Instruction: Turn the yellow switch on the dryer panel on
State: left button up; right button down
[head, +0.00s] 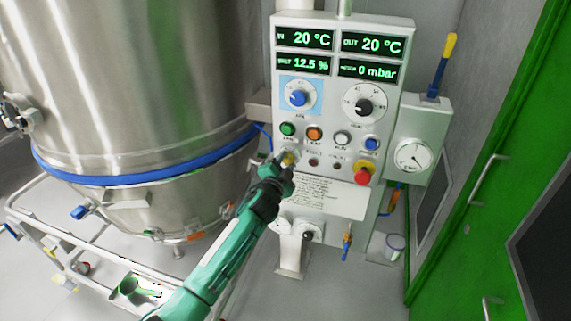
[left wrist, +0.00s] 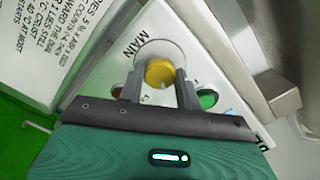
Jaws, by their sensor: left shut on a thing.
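The dryer panel (head: 325,110) is a white box on a post in the head view, with several lit displays, dials and coloured buttons. The yellow switch (left wrist: 159,73) sits on a pale round plate marked MAIN in the left wrist view. In the head view its yellow (head: 289,159) shows just beyond my left gripper, at the panel's lower left. My left gripper (left wrist: 159,88) has its two fingers on either side of the yellow knob and is shut on it. The fingers hide part of the plate. My right gripper is in neither view.
A green button (left wrist: 207,98) lies close beside one finger. A red emergency knob (head: 362,176) on a yellow base is at the panel's lower right. A large steel vessel (head: 130,80) stands left, a gauge box (head: 412,155) and green door (head: 500,140) right.

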pick_arm(q)
jog(key=shift+m, duration=0.3)
jog(key=o, duration=1)
jog(key=shift+s, duration=0.1)
jog(key=shift+s+a, duration=0.1)
jog(key=shift+s, duration=0.05)
jog(key=b+v, duration=0.2)
jog(key=v, duration=1.1)
jog(key=shift+s+b, duration=0.15)
jog(key=shift+b, duration=0.25)
